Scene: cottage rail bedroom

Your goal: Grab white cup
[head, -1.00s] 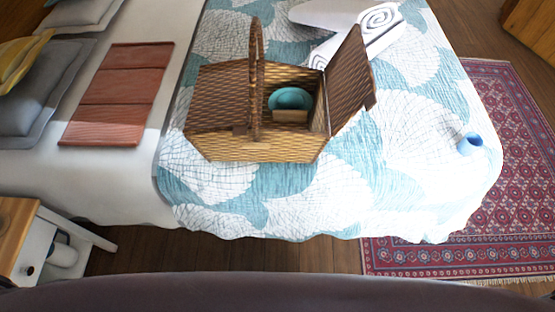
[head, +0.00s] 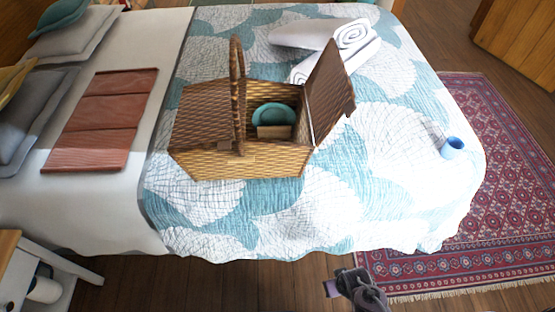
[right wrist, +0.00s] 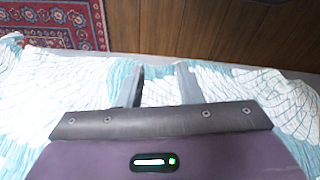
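I see no clearly white cup; a white rounded object (head: 44,288), partly cut off, sits on the nightstand at the lower left. My right gripper (head: 345,284) shows at the bottom of the head view, in front of the bed's near edge and well apart from the blue cup. In the right wrist view its two fingers (right wrist: 160,88) are apart with only bedspread visible between them. My left gripper is not in view.
An open wicker basket (head: 245,166) with teal dishes (head: 274,114) stands mid-bed. Rolled white towels (head: 352,36) lie behind it. A folded reddish cloth (head: 100,120) lies to the left. The bedspread (head: 390,200) between basket and blue cup is clear. A patterned rug (head: 510,200) lies on the right.

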